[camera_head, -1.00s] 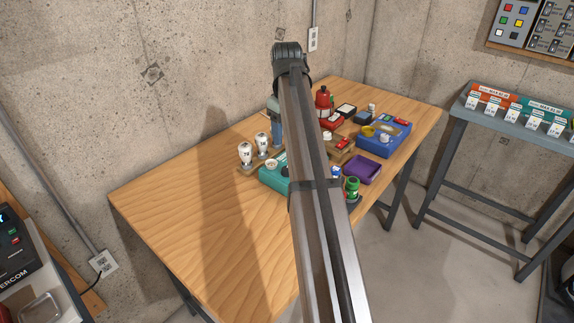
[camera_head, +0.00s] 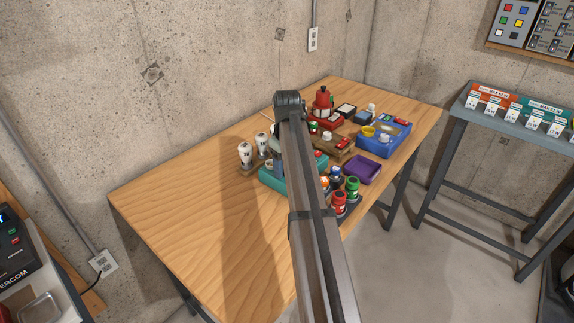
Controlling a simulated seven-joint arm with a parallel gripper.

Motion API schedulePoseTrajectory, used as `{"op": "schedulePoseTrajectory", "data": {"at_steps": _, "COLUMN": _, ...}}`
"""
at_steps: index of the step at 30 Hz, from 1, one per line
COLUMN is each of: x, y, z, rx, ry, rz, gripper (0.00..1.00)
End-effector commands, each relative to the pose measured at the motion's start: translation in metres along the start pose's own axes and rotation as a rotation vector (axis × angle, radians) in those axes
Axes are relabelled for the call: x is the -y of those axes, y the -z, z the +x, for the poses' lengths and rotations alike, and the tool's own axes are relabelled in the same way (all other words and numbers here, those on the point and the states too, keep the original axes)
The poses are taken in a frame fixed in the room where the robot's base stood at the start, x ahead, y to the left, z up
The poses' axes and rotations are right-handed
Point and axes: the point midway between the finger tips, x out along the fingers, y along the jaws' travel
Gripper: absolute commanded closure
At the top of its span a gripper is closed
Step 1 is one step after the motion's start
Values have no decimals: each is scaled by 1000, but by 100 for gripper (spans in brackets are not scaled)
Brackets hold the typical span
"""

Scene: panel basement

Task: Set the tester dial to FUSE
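A teal box (camera_head: 273,181) sits on the wooden table, partly hidden behind my arm. I cannot read any FUSE marking, and I cannot tell for sure which thing is the tester. A blue box (camera_head: 383,148) to the right has a yellow round part (camera_head: 368,131) and a red part on top. My gripper (camera_head: 276,155) shows only as a grey-blue sliver left of my arm, over the back of the teal box. Its fingertips are hidden or too small to make out, and whether it touches anything cannot be seen.
Two white bulb-like pieces (camera_head: 246,154) stand left of the teal box. Red and green jars (camera_head: 352,186), a purple tray (camera_head: 363,169), a brown wooden stand (camera_head: 335,147) and a red bottle (camera_head: 322,101) crowd the right. The table's left part (camera_head: 195,205) is clear.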

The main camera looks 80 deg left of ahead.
Motion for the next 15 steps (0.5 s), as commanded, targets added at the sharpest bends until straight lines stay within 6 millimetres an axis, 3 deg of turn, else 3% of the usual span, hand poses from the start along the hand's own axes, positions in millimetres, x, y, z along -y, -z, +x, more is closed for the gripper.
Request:
{"op": "schedulePoseTrajectory", "data": {"at_steps": 5, "x": 0, "y": 0, "z": 0, "rx": 0, "ry": 0, "rz": 0, "gripper": 41}}
{"op": "schedulePoseTrajectory", "data": {"at_steps": 15, "x": 0, "y": 0, "z": 0, "rx": 0, "ry": 0, "rz": 0, "gripper": 73}}
